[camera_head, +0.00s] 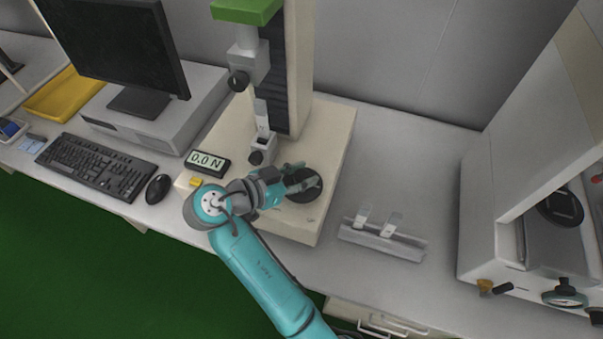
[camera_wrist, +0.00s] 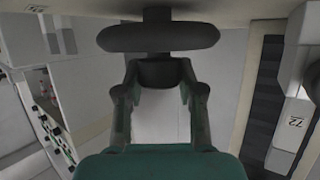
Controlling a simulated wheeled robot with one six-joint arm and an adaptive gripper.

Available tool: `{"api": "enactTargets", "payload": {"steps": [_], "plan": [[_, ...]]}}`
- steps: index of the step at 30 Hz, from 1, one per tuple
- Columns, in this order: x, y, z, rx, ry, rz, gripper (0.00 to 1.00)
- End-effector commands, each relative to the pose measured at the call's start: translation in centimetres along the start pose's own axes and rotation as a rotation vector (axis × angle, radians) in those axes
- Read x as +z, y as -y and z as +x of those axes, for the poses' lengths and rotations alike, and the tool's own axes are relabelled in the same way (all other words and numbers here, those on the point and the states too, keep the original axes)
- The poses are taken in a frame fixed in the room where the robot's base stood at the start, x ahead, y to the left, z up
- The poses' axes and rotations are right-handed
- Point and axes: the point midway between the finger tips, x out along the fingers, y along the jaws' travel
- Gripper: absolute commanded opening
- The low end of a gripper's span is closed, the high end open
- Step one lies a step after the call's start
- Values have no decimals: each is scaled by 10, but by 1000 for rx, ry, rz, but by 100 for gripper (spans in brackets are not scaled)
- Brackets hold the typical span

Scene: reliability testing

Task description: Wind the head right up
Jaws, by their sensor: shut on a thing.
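The test stand has a cream base (camera_head: 335,150) and a tall column (camera_head: 299,60). A green head (camera_head: 245,10) sits on it at the top edge of the head view. A grey upper clamp (camera_head: 249,65) hangs below the head, and a lower clamp (camera_head: 263,146) stands on the base, with a pale strip between them. A dark round handwheel (camera_head: 305,190) is at the base's front right. My gripper (camera_head: 298,180) is shut on the handwheel. In the wrist view, the handwheel (camera_wrist: 158,37) shows edge-on, its hub between my fingers (camera_wrist: 160,80).
A display (camera_head: 207,162) reads 0.0 N, with a yellow button (camera_head: 196,182) near it. A mouse (camera_head: 158,188) and keyboard (camera_head: 96,165) lie left. A rack with pale strips (camera_head: 382,240) stands right, before a large white machine (camera_head: 485,220). Bench between is clear.

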Motion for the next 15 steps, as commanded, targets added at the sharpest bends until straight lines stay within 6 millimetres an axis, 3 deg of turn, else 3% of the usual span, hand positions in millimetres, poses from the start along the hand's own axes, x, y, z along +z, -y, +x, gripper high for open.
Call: {"api": "enactTargets", "payload": {"steps": [11, 12, 15], "plan": [[2, -1, 1, 6, 2, -3, 3], [2, -1, 1, 6, 2, -3, 43], [2, 0, 1, 6, 2, -2, 64]]}}
